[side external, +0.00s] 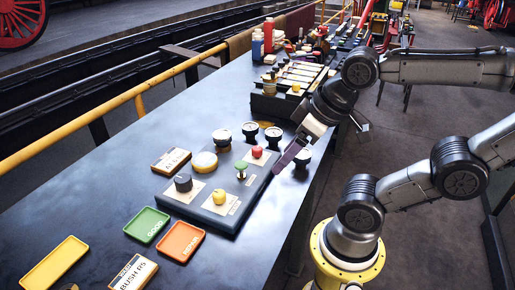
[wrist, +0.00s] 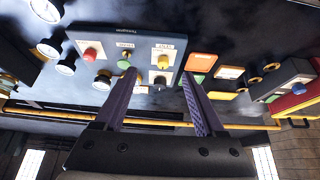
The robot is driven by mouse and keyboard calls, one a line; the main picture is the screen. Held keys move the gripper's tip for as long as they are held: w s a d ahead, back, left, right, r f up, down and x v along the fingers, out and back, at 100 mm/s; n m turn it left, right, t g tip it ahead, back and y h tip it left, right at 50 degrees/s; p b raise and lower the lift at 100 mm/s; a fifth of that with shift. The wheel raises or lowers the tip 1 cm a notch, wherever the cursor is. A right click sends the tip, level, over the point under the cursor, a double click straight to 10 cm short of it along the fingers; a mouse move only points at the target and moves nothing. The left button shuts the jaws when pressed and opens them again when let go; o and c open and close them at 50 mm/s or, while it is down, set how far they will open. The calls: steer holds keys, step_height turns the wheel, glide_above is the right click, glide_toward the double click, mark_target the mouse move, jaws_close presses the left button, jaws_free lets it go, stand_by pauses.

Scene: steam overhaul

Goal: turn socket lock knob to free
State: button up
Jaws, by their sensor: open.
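In the wrist view my gripper (wrist: 158,73) is open and empty. The yellow knob (wrist: 164,62) and black knob (wrist: 160,80) show between its fingers, the green handle (wrist: 124,64) beside the left finger.
Several gauges (side external: 250,131) stand behind and right of the panel. Green (side external: 147,224), orange (side external: 180,241) and yellow (side external: 55,263) trays lie in front. A rack (side external: 288,90) stands farther back. The bench's left side is clear.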

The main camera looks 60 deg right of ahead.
steer(key=w+d+r+m, duration=0.2)
steer(key=w+r+m, duration=0.25)
steer(key=m, duration=0.35)
steer(key=m+g, duration=0.6)
steer(key=m, duration=0.6)
glide_above(257, 148)
step_height(257, 148, down, 7)
step_height(257, 148, down, 13)
steer(key=shift+d+f, duration=0.1)
jaws_close()
